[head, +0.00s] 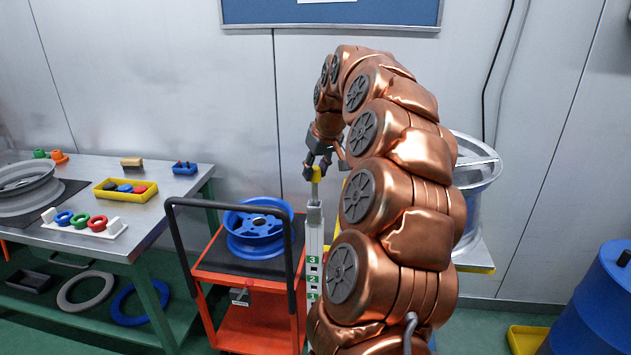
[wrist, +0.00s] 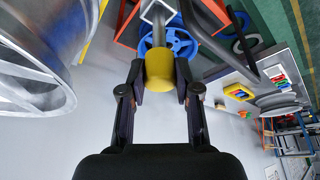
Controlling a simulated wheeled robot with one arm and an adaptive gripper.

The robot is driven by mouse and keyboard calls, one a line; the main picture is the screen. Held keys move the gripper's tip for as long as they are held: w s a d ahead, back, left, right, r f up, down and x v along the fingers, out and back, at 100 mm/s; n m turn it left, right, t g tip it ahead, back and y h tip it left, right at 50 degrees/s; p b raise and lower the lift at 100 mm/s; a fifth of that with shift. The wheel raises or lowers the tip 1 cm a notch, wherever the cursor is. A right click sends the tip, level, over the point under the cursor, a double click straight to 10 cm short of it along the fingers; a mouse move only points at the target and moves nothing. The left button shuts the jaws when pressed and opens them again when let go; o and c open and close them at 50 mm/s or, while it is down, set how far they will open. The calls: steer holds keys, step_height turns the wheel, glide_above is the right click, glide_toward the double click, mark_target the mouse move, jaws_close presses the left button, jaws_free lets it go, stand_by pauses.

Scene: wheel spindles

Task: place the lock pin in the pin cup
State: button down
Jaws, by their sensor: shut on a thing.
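The lock pin has a yellow head (head: 317,174) and a grey shaft below it. My gripper (head: 318,163) is shut on the yellow head from above. In the wrist view, the yellow head (wrist: 160,70) sits between the two dark fingers (wrist: 160,86). In the head view, the shaft lines up with the top of a grey post (head: 314,240) marked 3, 2, 1. I cannot tell whether the shaft is in the post or just above it. I cannot make out a pin cup for certain.
A red cart (head: 240,262) with a blue wheel (head: 257,230) stands left of the post. The steel bench (head: 165,180) holds a yellow tray (head: 122,197), a small blue bin (head: 185,168) and a ring rack (head: 85,228). A silver wheel (head: 480,175) is behind my arm. A blue drum (head: 600,305) stands right.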

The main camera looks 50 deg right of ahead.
mark_target(316, 181)
steer(key=shift+f, duration=1.75)
steer(key=c, duration=0.8)
jaws_free()
steer(key=b+v, duration=0.1)
steer(key=v, duration=1.1)
steer(key=shift+s, duration=0.1)
